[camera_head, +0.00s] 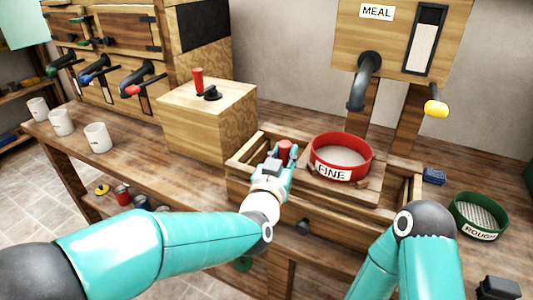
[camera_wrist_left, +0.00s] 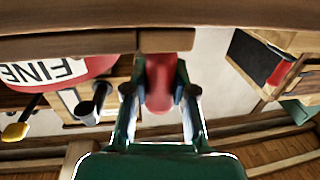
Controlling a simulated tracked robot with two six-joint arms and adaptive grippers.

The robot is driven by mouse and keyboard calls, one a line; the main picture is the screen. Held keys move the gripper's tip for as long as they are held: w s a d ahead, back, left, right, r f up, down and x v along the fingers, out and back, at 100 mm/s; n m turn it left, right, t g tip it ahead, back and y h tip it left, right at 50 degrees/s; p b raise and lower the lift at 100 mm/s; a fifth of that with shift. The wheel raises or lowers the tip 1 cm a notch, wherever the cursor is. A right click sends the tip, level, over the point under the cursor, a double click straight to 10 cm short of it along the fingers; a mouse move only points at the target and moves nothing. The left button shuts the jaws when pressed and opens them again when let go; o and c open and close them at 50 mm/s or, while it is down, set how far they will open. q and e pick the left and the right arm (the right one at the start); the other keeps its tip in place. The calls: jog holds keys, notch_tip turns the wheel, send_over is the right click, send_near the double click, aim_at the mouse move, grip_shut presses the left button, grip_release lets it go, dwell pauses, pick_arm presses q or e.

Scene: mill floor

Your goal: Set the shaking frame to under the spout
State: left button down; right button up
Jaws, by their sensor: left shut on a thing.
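The shaking frame (camera_head: 366,190) is a wooden carriage between the rails of a wooden trough. It bears the red sieve marked FINE (camera_head: 342,160), which also shows at the left of the left wrist view (camera_wrist_left: 95,68). A red handle (camera_head: 285,149) stands at the frame's left end. My left gripper (camera_head: 281,158) is shut on this red handle (camera_wrist_left: 158,85). The dark curved spout (camera_head: 366,80) hangs from the MEAL box, its mouth above and behind the sieve, slightly right of its middle in the head view. My right arm shows at lower right, its gripper not clearly seen.
A wooden box with a red lever (camera_head: 198,80) stands left of the trough (camera_head: 406,188). A green sieve marked ROUGH (camera_head: 480,216) and a blue item (camera_head: 433,176) lie to the right. White mugs (camera_head: 97,137) stand at the far left. A yellow-knobbed lever (camera_head: 435,108) is beside the spout.

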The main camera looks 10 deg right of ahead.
pick_arm(q)
jog(key=shift+s+d, duration=0.2)
jog(key=shift+d, duration=0.05)
jog(key=c, duration=0.9)
grip_release()
jog(key=shift+d, duration=0.1)
jog(key=v, duration=1.2)
jog(key=shift+w+f, duration=0.1)
